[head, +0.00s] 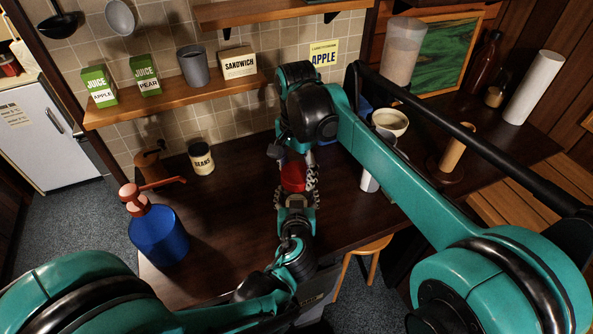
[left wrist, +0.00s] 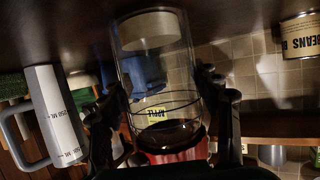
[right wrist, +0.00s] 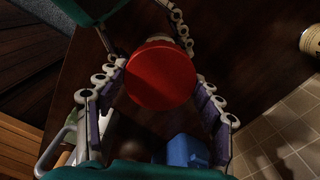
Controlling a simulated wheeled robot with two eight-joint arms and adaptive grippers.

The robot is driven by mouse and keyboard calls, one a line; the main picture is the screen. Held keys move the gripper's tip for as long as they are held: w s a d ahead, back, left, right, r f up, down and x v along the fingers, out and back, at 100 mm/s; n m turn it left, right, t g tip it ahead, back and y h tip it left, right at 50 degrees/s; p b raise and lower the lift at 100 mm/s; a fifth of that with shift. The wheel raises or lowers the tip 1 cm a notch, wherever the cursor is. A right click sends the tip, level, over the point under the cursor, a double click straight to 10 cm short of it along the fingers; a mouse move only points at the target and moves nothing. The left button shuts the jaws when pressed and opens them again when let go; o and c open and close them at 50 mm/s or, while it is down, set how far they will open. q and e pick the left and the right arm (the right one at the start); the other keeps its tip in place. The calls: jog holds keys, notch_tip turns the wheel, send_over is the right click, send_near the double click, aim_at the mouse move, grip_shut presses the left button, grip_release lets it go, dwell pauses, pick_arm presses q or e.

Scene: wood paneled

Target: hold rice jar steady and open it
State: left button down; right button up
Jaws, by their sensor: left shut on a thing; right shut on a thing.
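The rice jar is clear glass with a pale layer of rice (left wrist: 150,30) at its base; the left wrist view shows it upside down. Its red lid (head: 293,178) faces up at the jar's top and also shows in the right wrist view (right wrist: 160,75). I cannot tell whether it is loose. My left gripper (head: 296,192) is shut around the jar's glass body (left wrist: 165,75), with a finger on each side. My right gripper (head: 292,164) is above, shut on the lid, its fingers at opposite edges. In the head view, the grippers hide most of the glass.
A beans can (head: 201,158) stands at the back left of the dark counter. A blue bottle with a red pump (head: 158,237) stands at the front left. A white bowl (head: 390,122) and a paper towel roll (head: 527,87) are right. A wall shelf (head: 175,97) hangs behind.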

jog(key=n, duration=0.4)
jog(key=shift+n, duration=0.4)
jog(key=n, duration=0.4)
jog(key=shift+n, duration=0.4)
jog(key=n, duration=0.4)
jog(key=shift+n, duration=0.4)
jog(key=n, duration=0.4)
jog(key=shift+n, duration=0.3)
jog(key=n, duration=0.4)
jog(key=shift+n, duration=0.4)
jog(key=n, duration=0.4)
jog(key=shift+n, duration=0.4)
jog(key=n, duration=0.7)
jog(key=shift+r, duration=0.1)
jog(key=shift+r, duration=0.2)
